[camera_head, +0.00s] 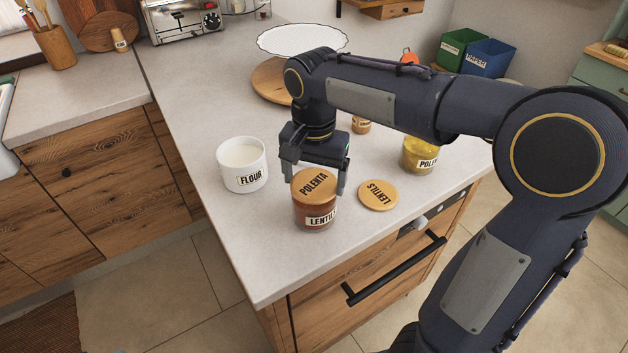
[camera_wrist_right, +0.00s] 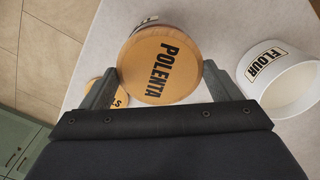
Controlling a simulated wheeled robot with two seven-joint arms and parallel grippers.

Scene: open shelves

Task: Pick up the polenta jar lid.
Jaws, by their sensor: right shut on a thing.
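The polenta jar lid (camera_head: 315,183) is a round wooden disc marked POLENTA. It sits on or just over the top of the lentils jar (camera_head: 316,216), which holds reddish contents. My right gripper (camera_head: 315,182) is shut on the polenta lid, with a finger at each side of its rim; the lid also fills the space between the fingers in the right wrist view (camera_wrist_right: 159,65). The polenta jar (camera_head: 419,157), with yellow contents, stands farther right, partly behind my arm. My left gripper is out of view.
A white flour jar (camera_head: 242,165) stands open left of my gripper; it also shows in the right wrist view (camera_wrist_right: 280,80). A small spice jar (camera_head: 361,125), a round wooden board (camera_head: 270,82) and a white plate (camera_head: 302,39) are behind. The counter's front left is clear.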

